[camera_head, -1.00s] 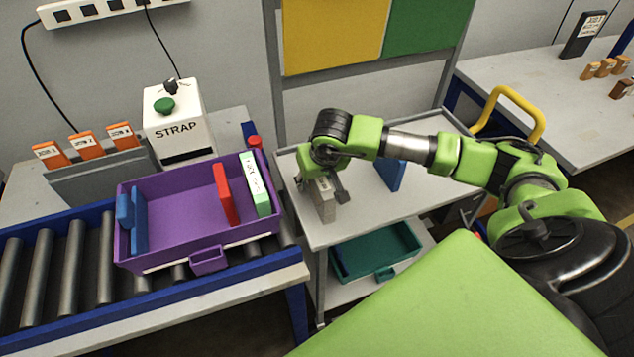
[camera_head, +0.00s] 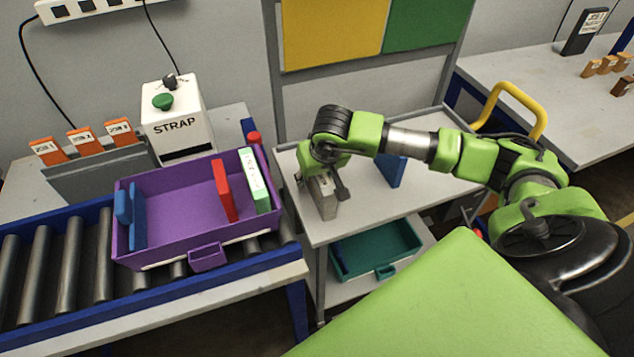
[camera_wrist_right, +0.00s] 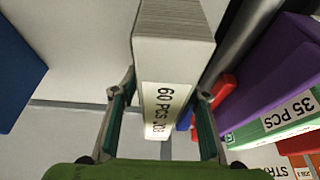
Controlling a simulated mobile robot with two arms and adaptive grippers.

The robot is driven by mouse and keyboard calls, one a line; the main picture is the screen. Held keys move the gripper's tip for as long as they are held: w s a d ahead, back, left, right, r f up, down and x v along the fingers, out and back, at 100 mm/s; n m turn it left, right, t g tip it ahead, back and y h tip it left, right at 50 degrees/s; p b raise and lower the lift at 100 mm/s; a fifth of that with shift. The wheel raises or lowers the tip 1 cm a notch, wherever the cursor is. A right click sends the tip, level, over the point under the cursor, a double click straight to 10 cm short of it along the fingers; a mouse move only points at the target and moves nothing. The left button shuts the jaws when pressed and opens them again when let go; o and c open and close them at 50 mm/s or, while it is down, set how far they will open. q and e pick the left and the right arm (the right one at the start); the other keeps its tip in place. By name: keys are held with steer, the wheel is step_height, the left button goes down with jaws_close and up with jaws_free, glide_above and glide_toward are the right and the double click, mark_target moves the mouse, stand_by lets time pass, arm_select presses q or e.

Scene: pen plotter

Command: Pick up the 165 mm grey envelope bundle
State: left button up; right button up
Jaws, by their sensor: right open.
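The grey envelope bundle (camera_head: 323,197) stands upright on the grey cart top (camera_head: 362,219), near its left edge. In the right wrist view the bundle (camera_wrist_right: 172,62) shows its stacked light-grey edges and a white label reading "60 PCS". My right gripper (camera_head: 317,178) is over the bundle's far end. In the wrist view its two fingers (camera_wrist_right: 160,98) stand one on each side of the bundle, open, with gaps visible on both sides. My left gripper is not in view.
A purple tray (camera_head: 180,201) on the roller conveyor (camera_head: 41,264) holds blue, red and pale green bundles. A blue bundle (camera_head: 392,171) stands on the cart right of the grey one. A teal tray (camera_head: 375,248) lies on the lower shelf.

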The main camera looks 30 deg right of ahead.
jaws_close()
stand_by(0.4)
